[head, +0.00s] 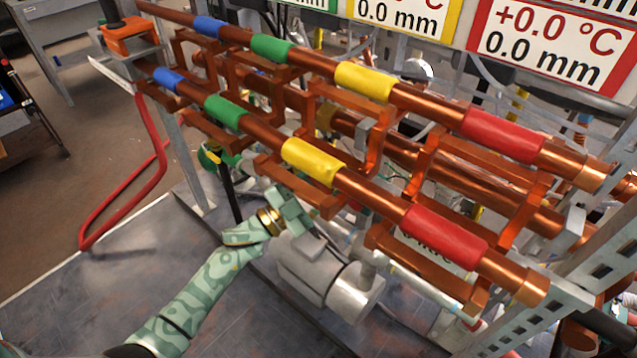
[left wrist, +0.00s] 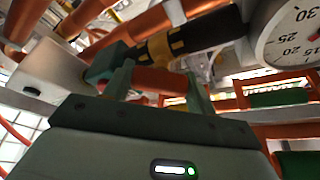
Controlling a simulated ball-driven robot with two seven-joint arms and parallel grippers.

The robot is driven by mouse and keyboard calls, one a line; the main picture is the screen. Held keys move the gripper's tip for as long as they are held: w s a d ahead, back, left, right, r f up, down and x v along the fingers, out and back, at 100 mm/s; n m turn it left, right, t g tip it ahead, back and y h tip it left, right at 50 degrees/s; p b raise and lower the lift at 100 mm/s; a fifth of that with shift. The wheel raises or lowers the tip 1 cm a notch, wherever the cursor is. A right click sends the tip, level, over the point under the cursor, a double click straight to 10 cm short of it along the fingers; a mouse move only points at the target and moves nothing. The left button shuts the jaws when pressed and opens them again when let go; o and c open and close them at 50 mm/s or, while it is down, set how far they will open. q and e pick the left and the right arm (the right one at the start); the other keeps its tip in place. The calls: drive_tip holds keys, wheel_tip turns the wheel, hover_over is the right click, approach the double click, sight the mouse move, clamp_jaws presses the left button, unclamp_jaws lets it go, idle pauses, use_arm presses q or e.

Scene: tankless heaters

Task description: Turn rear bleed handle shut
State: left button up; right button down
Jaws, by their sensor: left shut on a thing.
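My left gripper (head: 292,208), with its green camouflage arm, reaches in from the lower left under the copper pipes. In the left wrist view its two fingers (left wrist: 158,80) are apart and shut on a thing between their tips. I take this to be the rear bleed handle, but its shape and turn angle are mostly hidden. An orange-red part (left wrist: 158,81) shows between the fingers. A dark fitting (left wrist: 205,33) with a yellow band lies just beyond the tips. In the head view the gripper and pipes hide the handle. My right gripper is in neither view.
Copper pipes with coloured sleeves, such as the yellow sleeve (head: 314,162), run diagonally above my gripper. A grey pump-like body (head: 318,278) stands close to its right. A round dial gauge (left wrist: 290,38) is right of the fingers. Floor at the lower left is clear.

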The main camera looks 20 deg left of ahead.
use_arm(q)
drive_tip(key=m+g, duration=0.1)
drive_tip(key=m, duration=0.2)
drive_tip(key=shift+m+g+h+p, duration=0.3)
drive_tip(key=shift+m+g+p, duration=0.4)
drive_tip(key=shift+m+g, duration=0.1)
drive_tip(key=shift+m, duration=0.5)
drive_tip(key=shift+m+g+p, duration=0.35)
drive_tip(key=shift+m+g, duration=0.05)
drive_tip(key=shift+m, duration=0.5)
drive_tip(key=shift+m+p, duration=0.3)
drive_tip(key=shift+m, duration=0.7)
drive_tip(key=shift+m+g+p, duration=0.3)
drive_tip(key=shift+m, duration=0.2)
drive_tip(key=shift+f+y, duration=0.1)
drive_tip(key=shift+y, duration=0.3)
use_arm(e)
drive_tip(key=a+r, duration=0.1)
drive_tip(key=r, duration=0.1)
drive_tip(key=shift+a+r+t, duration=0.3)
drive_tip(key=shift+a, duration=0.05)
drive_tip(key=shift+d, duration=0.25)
use_arm(q)
drive_tip(key=o, duration=0.7)
